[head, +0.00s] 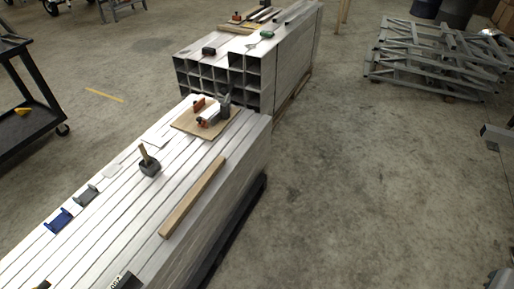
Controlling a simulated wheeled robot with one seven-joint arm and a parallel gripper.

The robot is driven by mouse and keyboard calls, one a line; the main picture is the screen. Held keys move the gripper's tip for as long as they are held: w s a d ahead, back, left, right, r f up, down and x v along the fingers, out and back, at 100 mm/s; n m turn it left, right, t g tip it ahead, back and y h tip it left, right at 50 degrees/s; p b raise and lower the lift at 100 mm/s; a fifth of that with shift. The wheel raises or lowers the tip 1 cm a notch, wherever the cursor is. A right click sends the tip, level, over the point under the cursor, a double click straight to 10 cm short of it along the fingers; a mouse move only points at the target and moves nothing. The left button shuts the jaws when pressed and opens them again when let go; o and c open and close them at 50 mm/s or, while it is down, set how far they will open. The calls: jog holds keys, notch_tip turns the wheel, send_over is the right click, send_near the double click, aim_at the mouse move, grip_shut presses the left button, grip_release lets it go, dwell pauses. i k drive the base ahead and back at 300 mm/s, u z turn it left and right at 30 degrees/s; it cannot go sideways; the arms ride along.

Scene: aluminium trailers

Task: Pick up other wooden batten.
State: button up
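A long, light wooden batten (192,197) lies flat on top of the near stack of aluminium tubes (112,225). It lies along the stack, close to its right edge, and nothing touches it from above. My gripper cannot be made out in this view.
On the near stack are a wooden board (184,122) with orange-and-grey tools, a mallet (149,161), a blue bracket (59,220) and a grey one (86,195). A far tube stack (290,62) adjoins. A black cart (27,121) stands left.

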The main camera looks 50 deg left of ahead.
aim_at(169, 227)
jog(key=i, duration=1.8)
jog(key=u, duration=3.7)
jog(key=i, duration=1.65)
